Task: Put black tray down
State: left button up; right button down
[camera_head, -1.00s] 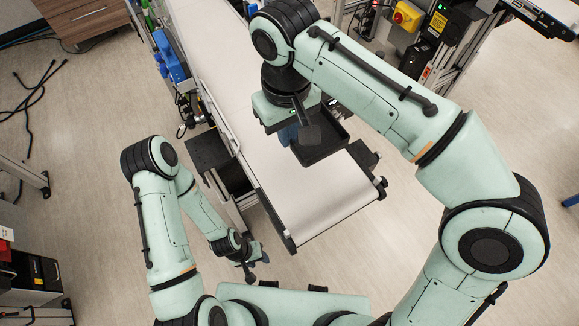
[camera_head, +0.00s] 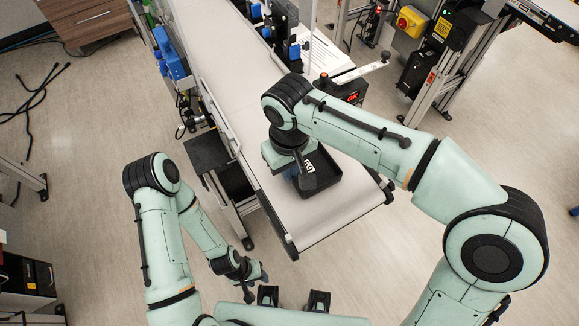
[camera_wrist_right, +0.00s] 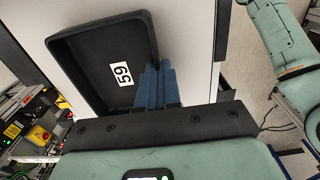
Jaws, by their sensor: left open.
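The black tray (camera_head: 325,182) is on or just above the near end of the white conveyor belt (camera_head: 232,90); the head view does not show clearly whether it touches. My right gripper (camera_head: 297,176) is at the tray's left side, with the wrist partly hiding it. In the right wrist view the blue fingers (camera_wrist_right: 157,84) are close together on the wall of the tray (camera_wrist_right: 88,32), which carries a white "59" label and looks empty. My left gripper (camera_head: 250,278) is open and empty, low beside the belt's near end, over the floor.
Blue devices (camera_head: 170,55) line the belt's left side. A black box with a red display (camera_head: 345,92) stands right of the belt.

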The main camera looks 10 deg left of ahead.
jog(key=shift+w, duration=0.1)
jog(key=c, duration=1.7)
grip_release()
jog(key=shift+f, duration=0.15)
jog(key=o, duration=0.4)
jog(key=shift+c, duration=0.2)
